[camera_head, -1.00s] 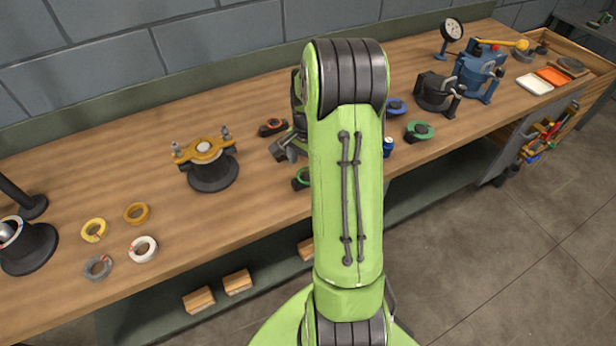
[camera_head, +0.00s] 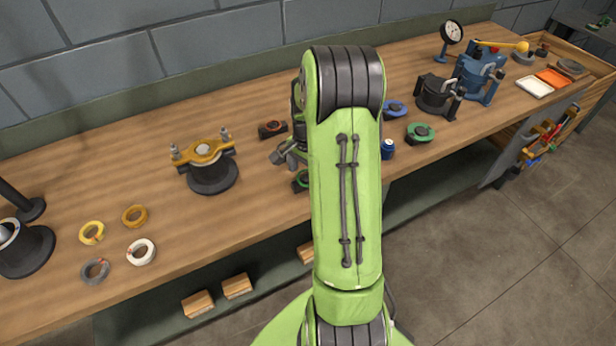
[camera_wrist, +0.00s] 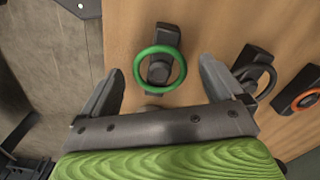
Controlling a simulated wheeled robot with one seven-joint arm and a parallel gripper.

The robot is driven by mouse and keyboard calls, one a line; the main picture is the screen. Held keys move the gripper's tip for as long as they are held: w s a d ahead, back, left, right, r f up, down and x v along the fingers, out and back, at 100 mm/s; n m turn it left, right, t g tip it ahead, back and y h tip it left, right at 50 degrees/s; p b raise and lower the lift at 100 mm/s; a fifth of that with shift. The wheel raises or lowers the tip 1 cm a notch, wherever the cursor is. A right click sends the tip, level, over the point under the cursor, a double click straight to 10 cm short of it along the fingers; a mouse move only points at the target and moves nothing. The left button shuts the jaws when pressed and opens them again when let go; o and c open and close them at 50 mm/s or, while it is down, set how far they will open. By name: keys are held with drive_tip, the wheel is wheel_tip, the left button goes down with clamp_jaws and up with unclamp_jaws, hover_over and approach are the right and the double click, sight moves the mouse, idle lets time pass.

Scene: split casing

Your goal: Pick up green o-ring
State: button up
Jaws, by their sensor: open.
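The green o-ring (camera_wrist: 138,76) sits on a small dark holder (camera_wrist: 161,31) in the wrist view. In the head view the green o-ring (camera_head: 296,186) shows partly, beside my arm near the bench's front edge. My gripper (camera_wrist: 159,72) is open and empty, with one finger on each side of the ring in the picture. The fingers look apart from it; I cannot tell their height above it. In the head view my gripper (camera_head: 284,158) is mostly hidden behind my green arm.
A black ring (camera_wrist: 270,82) on a dark holder and an orange ring (camera_wrist: 291,104) lie to the right in the wrist view.

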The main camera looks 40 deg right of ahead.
drive_tip(key=c, duration=1.1)
